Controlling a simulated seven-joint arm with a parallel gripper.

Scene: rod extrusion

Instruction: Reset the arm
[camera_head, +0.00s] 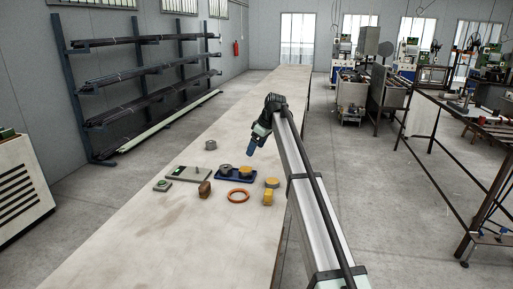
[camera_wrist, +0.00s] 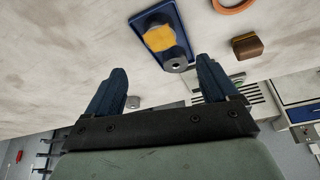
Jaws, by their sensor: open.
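My gripper (camera_head: 251,152) hangs at the end of my arm above the long table (camera_head: 150,245), behind the group of parts in the head view. In the wrist view my gripper (camera_wrist: 161,64) has its two blue fingers spread apart, with nothing held between them. A blue tray (camera_head: 234,179) lies on the table with a grey round part (camera_head: 225,169) and a yellow part (camera_head: 245,171) on it. The tray also shows beyond the fingers in the wrist view (camera_wrist: 142,22).
Around the tray lie an orange ring (camera_head: 238,197), a brown block (camera_head: 205,189), a yellow block (camera_head: 268,198), a yellow disc (camera_head: 272,183), a flat plate (camera_head: 190,174), a small plate (camera_head: 162,185) and a grey round part (camera_head: 211,145). The table's far stretch is clear.

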